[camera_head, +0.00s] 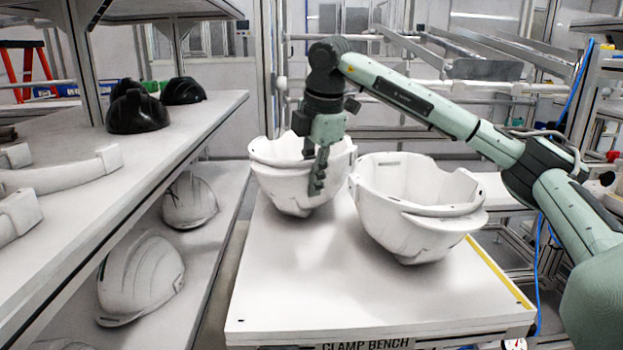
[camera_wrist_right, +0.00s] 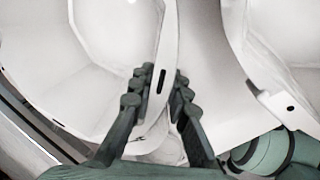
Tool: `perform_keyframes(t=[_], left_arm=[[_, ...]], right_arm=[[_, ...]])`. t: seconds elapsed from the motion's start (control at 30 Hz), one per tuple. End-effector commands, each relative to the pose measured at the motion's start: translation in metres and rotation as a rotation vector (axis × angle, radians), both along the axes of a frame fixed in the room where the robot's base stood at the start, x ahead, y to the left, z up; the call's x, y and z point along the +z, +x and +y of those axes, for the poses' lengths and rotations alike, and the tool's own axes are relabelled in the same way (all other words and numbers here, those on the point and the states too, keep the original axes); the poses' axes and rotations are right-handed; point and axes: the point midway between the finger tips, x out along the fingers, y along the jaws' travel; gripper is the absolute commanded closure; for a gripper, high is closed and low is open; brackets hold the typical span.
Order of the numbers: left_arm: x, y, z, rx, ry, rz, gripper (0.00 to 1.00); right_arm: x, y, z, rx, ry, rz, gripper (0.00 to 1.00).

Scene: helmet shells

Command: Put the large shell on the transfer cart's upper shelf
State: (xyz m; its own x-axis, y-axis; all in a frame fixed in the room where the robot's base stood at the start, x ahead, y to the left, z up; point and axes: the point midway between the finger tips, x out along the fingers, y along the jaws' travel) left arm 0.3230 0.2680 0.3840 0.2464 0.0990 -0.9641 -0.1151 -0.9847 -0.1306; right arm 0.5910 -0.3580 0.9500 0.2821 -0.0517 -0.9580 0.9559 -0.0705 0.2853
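Two white helmet shells stand open side up on the clamp bench. The left shell (camera_head: 275,180) is farther back, and the right shell (camera_head: 430,232) is nearer and looks larger. My right gripper (camera_head: 317,185) points down at the left shell's near right rim. In the right wrist view its fingers (camera_wrist_right: 164,72) lie one on each side of the left shell's rim (camera_wrist_right: 165,40), a small distance apart; whether they press on it is unclear. The right shell (camera_wrist_right: 285,60) shows at the right there. My left gripper and the transfer cart's upper shelf are not identifiable in view.
The clamp bench (camera_head: 265,300) has bare room in front of the shells. A shelf rack at the left carries black helmets (camera_head: 138,112) above and white shells (camera_head: 140,280) below. Metal frames and rails (camera_head: 480,50) stand behind the bench. The two shells stand close together.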

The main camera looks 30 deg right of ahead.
Motion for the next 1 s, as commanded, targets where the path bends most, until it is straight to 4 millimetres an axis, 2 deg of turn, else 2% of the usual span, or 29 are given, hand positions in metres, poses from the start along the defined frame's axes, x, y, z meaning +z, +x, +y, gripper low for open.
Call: perform_keyframes(t=[0.03,0.17,0.43,0.57,0.67,1.0], left_arm=[[0.001,0.000,0.000,0.000,0.000,-0.002,0.60],[0.004,0.002,-0.001,-0.001,-0.001,-0.007,0.60],[0.003,0.000,-0.001,-0.001,0.000,-0.004,0.60],[0.001,-0.002,-0.001,-0.001,-0.001,-0.001,0.60],[0.000,-0.003,-0.001,-0.001,0.000,0.002,0.60],[0.008,-0.001,-0.001,-0.002,-0.001,-0.008,0.60]], right_arm=[[0.000,0.000,0.000,0.000,0.000,0.001,0.78],[0.000,0.000,0.000,0.000,0.000,0.001,0.63],[0.000,0.000,0.000,0.000,0.000,0.000,0.63],[0.008,-0.001,0.001,0.001,0.000,-0.003,0.63],[0.023,-0.006,0.002,0.002,0.001,-0.004,0.63],[0.097,-0.027,0.005,0.000,0.000,-0.004,0.63]])
